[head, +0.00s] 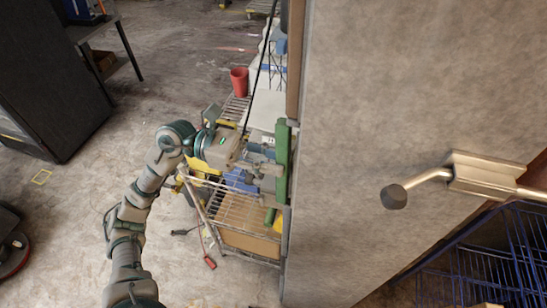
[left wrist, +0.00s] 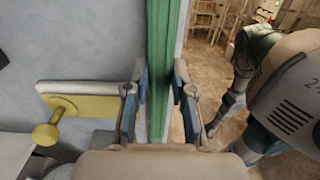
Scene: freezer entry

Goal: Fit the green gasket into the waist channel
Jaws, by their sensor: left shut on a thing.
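The green gasket (head: 283,160) is an upright strip at the left edge of the big grey door (head: 420,90) in the head view. My left gripper (head: 272,164) is at the strip, pointing right. In the left wrist view the strip (left wrist: 158,60) runs vertically between the two fingers of my left gripper (left wrist: 158,95), which are shut on it. A pale edge lies along the strip's right side there. I cannot tell whether the strip sits inside the channel. The channel itself is hidden. My right gripper is out of view.
A door handle with a dark knob (head: 394,196) sticks out of the door. A wire cart (head: 245,215) with a cardboard box stands below my left gripper. A red bin (head: 239,81) stands behind. Blue wire shelving (head: 490,260) is at lower right.

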